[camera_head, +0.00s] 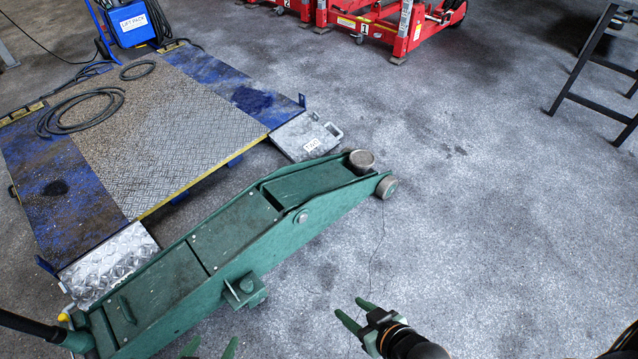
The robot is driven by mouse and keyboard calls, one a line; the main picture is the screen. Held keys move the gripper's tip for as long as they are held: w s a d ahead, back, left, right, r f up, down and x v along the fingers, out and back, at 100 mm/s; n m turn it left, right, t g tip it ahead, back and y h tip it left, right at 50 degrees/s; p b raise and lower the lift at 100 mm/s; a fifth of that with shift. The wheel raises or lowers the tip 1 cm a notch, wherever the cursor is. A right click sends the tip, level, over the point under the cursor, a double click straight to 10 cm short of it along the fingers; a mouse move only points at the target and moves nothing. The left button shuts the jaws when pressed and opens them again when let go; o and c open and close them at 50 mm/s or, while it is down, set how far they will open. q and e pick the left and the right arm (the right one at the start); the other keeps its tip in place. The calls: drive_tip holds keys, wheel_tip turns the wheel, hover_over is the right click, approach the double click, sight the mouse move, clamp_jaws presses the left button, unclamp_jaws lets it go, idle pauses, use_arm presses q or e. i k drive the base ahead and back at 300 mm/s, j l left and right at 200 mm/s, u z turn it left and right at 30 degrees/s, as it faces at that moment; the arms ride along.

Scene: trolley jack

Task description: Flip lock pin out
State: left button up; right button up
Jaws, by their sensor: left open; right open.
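A green trolley jack (235,235) lies diagonally on the floor, its wheeled end at upper right. Its dark handle (30,325) comes in from the left edge into a green socket (76,340) at the lower left. A small yellow piece (63,317) shows beside that socket; I cannot tell whether it is the lock pin. My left gripper (212,346) shows only its green fingertips at the bottom edge, apart and empty, near the jack's side. My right gripper (351,308) is open and empty above the floor, right of the jack and apart from it.
A blue-edged platform (180,125) with a black hose (100,92) lies left of the jack. A blue box (130,22) stands behind it. Red lifting equipment (385,28) stands at the back, and a black stand (575,75) at right. The floor right of the jack is clear.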

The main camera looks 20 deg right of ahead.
sight(65, 316)
drive_tip(key=u, duration=1.7)
drive_tip(key=i+j, duration=0.25)
drive_tip(key=i, duration=0.25)
drive_tip(key=i+j+z, duration=0.1)
drive_tip(key=i+j, duration=0.15)
drive_tip(key=i, duration=0.25)
